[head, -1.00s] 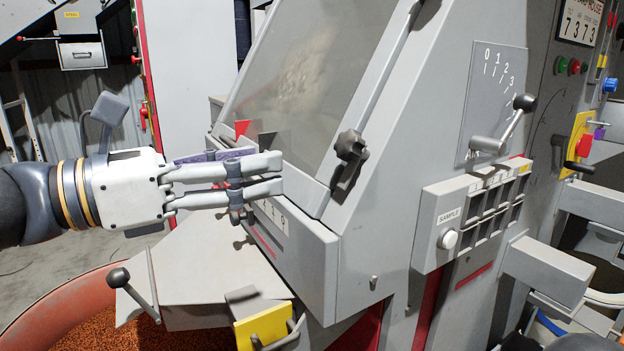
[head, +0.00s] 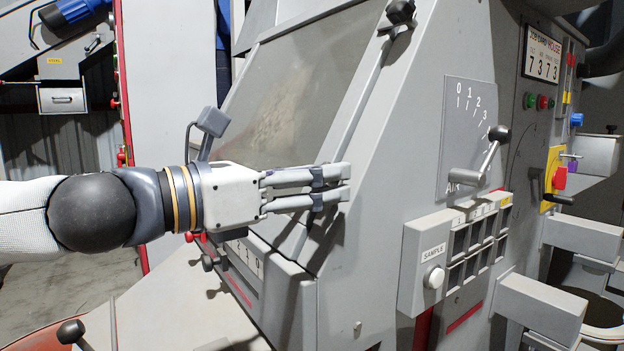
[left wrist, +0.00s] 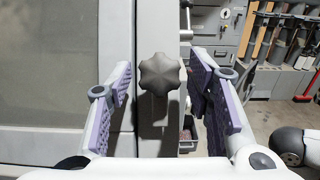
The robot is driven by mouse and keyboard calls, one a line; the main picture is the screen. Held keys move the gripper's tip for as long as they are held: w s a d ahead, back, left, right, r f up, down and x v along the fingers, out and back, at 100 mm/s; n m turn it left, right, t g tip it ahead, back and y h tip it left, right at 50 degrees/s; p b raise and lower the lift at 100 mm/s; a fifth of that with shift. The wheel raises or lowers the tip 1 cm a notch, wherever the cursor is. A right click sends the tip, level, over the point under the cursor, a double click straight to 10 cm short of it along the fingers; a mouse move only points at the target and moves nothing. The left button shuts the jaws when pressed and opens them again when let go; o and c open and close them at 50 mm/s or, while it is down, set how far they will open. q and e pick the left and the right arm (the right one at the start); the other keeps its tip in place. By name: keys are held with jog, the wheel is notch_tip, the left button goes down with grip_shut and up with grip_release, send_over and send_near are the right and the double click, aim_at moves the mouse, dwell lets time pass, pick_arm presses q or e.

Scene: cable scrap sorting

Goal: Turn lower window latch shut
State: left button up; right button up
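The lower window latch, a dark lobed knob (left wrist: 161,73), shows in the left wrist view on the grey window frame. It stands between the two purple-padded fingers of my left gripper, with a gap on each side. In the head view my left gripper (head: 347,182) lies across the lower part of the window frame and hides this latch. The fingers are open and look apart from the knob. The window (head: 296,110) is a dusty pane in the sloping grey housing. My right gripper is out of view.
An upper latch knob (head: 400,11) sits at the top of the frame bar. A dark-knobbed air lever (head: 498,134) and the sample panel (head: 433,243) are to the right. A black-knobbed handle (head: 71,331) stands at lower left.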

pick_arm(q)
jog(key=c, duration=0.7)
